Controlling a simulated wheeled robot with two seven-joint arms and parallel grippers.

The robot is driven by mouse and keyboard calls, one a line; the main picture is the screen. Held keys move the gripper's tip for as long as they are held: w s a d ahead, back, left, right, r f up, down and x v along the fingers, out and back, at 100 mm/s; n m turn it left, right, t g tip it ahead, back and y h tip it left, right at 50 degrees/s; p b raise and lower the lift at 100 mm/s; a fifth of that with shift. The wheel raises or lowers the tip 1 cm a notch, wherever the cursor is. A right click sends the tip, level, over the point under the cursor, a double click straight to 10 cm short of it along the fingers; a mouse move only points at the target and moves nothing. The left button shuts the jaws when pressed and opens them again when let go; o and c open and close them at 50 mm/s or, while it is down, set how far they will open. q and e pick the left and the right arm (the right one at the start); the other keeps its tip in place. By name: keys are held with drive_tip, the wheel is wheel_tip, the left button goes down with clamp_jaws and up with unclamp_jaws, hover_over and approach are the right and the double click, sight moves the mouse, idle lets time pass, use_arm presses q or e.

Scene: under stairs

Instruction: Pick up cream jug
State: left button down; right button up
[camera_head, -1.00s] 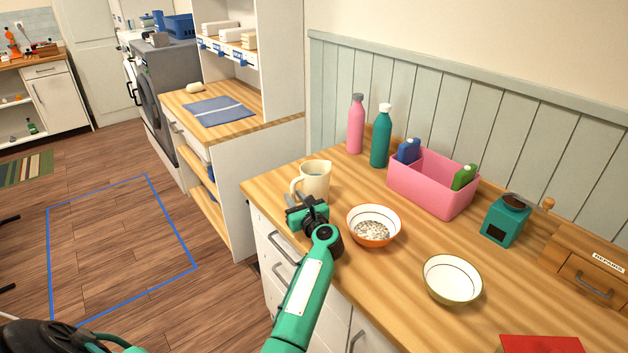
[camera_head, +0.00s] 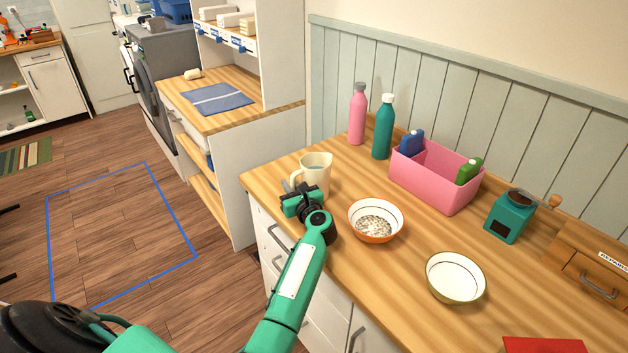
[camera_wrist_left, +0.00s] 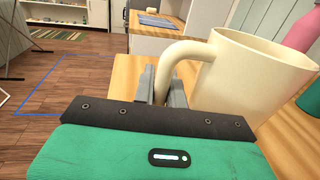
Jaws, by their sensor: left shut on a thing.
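The cream jug (camera_head: 317,171) is near the left end of the wooden counter, behind my left gripper in the head view. My left gripper (camera_head: 297,187) reaches it from the front left. In the left wrist view the jug (camera_wrist_left: 255,78) fills the upper right, upright. Its handle (camera_wrist_left: 178,55) runs down between the fingers of my left gripper (camera_wrist_left: 164,88), which is shut on it. The lower part of the jug is hidden by the gripper, so I cannot tell whether it touches the counter. My right gripper is not in view.
An orange bowl (camera_head: 375,236) with speckled contents stands right of the gripper, and a white bowl (camera_head: 455,291) beyond it. A pink bin (camera_head: 432,186), a pink bottle (camera_head: 357,115) and a green bottle (camera_head: 383,130) stand behind. The counter's left edge is close to the jug.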

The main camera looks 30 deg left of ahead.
use_arm(q)
drive_tip(key=shift+s+f, duration=0.1)
drive_tip(key=shift+f, duration=0.25)
drive_tip(key=shift+d, duration=0.1)
idle(0.6)
drive_tip(key=shift+r, duration=0.25)
drive_tip(key=shift+w+r, duration=0.2)
drive_tip(key=shift+r, duration=0.6)
wheel_tip(320, 180, up, 18)
drive_tip(key=b, duration=0.1)
drive_tip(key=shift+r, duration=0.2)
idle(0.4)
idle(2.8)
